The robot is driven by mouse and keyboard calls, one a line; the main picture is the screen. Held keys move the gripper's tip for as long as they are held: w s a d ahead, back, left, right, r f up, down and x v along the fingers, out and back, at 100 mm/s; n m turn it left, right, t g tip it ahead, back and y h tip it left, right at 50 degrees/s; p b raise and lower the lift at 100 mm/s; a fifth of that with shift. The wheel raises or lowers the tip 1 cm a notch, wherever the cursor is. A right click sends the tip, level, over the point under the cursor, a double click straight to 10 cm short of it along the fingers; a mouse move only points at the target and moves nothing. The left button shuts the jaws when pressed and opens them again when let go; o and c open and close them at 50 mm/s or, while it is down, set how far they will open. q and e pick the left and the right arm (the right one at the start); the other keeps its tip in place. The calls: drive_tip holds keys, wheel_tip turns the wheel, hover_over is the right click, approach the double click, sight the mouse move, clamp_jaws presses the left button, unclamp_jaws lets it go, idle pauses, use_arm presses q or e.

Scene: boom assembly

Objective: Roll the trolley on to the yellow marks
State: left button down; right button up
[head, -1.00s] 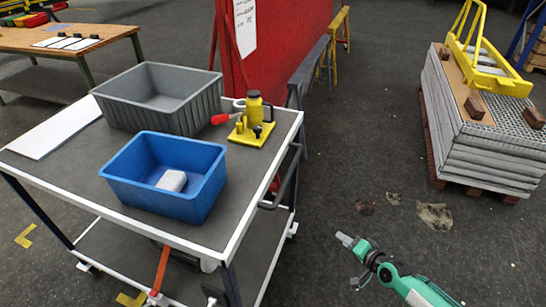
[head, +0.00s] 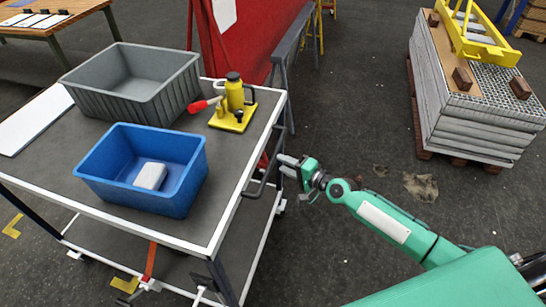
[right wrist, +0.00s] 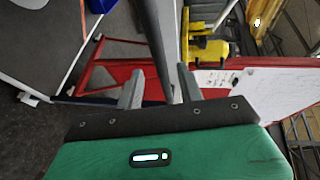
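The trolley (head: 225,222) is a grey-topped cart with white edges, at the left of the head view. Its dark push handle (head: 263,165) is on its right side. Yellow corner marks lie on the floor, one to the left of the trolley (head: 12,227) and one near its front (head: 125,285). My right gripper (head: 284,166) is at the handle. In the right wrist view the dark handle bar (right wrist: 152,35) runs between its two spread fingers (right wrist: 160,86), with a gap showing on the left. My left gripper is not in view.
On the trolley are a grey bin (head: 175,88), a blue bin (head: 125,192) holding a white block (head: 150,176), and a yellow jack (head: 236,100). A red panel (head: 265,40) stands behind. A pallet stack (head: 475,130) is at right; floor between is open.

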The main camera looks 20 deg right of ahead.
sight(273, 157)
drive_tip(key=shift+x, duration=2.75)
clamp_jaws()
